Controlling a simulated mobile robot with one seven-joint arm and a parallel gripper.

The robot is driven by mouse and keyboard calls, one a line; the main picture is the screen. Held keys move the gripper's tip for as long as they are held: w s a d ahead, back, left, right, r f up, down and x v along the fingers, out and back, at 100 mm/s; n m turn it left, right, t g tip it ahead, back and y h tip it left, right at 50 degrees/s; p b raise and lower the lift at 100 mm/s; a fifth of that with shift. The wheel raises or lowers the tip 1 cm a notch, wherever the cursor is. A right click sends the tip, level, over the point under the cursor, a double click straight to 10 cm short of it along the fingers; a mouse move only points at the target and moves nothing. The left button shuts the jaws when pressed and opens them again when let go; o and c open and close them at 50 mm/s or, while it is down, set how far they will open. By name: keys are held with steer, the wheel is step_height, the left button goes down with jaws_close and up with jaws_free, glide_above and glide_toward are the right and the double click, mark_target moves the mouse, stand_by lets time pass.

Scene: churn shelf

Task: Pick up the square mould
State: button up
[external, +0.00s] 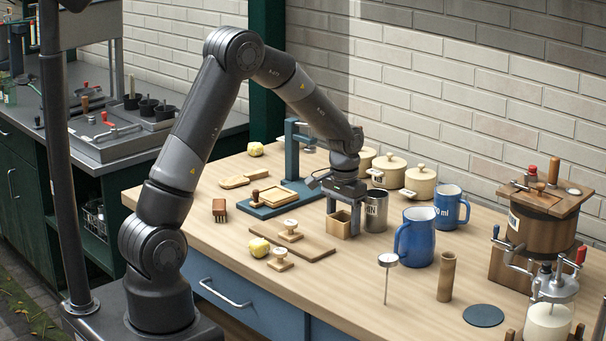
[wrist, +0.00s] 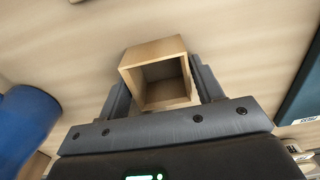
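The square mould (external: 340,226) is a small open wooden box near the middle of the table, just left of a steel cup. My gripper (external: 343,212) points down over it, with one finger at each side. In the wrist view the mould (wrist: 133,77) sits between the two fingers of my gripper (wrist: 160,88), its hollow side facing the camera. The fingers lie close against its side walls and appear shut on it. The mould is at or just above the tabletop; I cannot tell which.
The steel cup (external: 375,212) stands very close on the right, with blue mugs (external: 415,240) beyond. A blue press stand (external: 289,153) is behind to the left. A wooden board (external: 310,249) lies in front. Lidded pots (external: 420,181) stand behind.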

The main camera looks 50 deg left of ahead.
steer(key=c, duration=0.6)
